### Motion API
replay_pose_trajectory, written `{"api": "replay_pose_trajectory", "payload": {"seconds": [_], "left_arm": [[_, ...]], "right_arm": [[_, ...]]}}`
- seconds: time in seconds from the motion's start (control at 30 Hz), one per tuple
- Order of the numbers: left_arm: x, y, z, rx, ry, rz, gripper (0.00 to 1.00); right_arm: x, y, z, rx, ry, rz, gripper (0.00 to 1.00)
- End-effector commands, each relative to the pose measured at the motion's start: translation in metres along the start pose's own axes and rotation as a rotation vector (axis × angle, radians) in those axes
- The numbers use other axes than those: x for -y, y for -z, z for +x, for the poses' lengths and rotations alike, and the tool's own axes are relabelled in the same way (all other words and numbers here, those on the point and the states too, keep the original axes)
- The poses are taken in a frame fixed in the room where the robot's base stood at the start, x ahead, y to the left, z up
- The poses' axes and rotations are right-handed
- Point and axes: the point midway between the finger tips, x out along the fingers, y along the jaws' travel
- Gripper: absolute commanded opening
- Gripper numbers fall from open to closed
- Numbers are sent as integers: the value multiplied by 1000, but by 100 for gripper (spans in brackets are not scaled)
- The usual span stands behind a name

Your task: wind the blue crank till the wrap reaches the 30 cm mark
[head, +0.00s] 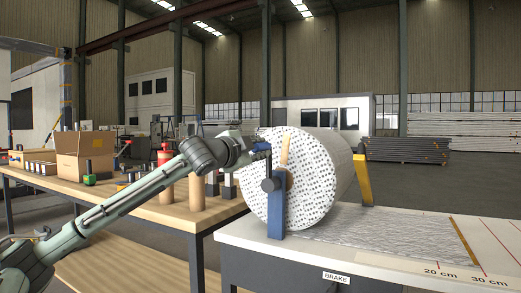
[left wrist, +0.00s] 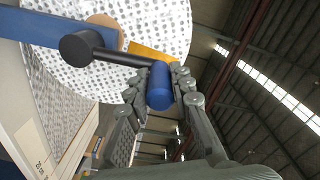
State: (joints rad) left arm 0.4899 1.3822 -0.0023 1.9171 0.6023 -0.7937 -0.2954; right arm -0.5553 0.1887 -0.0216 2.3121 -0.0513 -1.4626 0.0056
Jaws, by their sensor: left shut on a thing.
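A big roll of dotted white wrap (head: 318,170) stands on its side at the left end of a white bench. A blue post (head: 276,222) holds its near end. A dark crank arm runs up from the hub (head: 270,185). My left gripper (head: 262,150) is shut on the blue crank handle (left wrist: 160,86), its fingers on both sides of it in the left wrist view. The wrap sheet (head: 395,232) lies along the bench. Its tan front edge (head: 465,242) is well past the 20 cm label (head: 440,272) and about in line with the red tick by the 30 cm label (head: 490,281). My right gripper is out of view.
A yellow upright (head: 363,180) stands behind the roll. A BRAKE label (head: 336,277) is on the bench front. The bench is bare right of the sheet.

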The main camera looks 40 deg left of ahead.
Motion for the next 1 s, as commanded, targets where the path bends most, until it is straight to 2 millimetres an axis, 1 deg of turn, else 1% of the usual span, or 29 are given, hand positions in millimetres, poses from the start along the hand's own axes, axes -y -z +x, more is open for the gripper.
{"api": "replay_pose_trajectory", "payload": {"seconds": [0.03, 0.13, 0.17, 0.3, 0.33, 0.73, 1.0], "left_arm": [[4, -2, 0, 5, 8, 4, 0], [4, -2, 0, 5, 8, 4, 0], [4, -2, 0, 5, 8, 4, 23], [3, -1, 0, 3, 6, 4, 40], [3, -1, 0, 3, 5, 3, 43], [0, -1, -2, 2, 0, 2, 43], [-3, -1, -17, 3, -4, 2, 43]], "right_arm": [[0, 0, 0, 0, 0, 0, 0], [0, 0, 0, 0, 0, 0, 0], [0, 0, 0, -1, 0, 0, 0], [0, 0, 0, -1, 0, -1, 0], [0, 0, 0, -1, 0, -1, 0], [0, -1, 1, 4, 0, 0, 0], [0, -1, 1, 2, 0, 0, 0]]}}
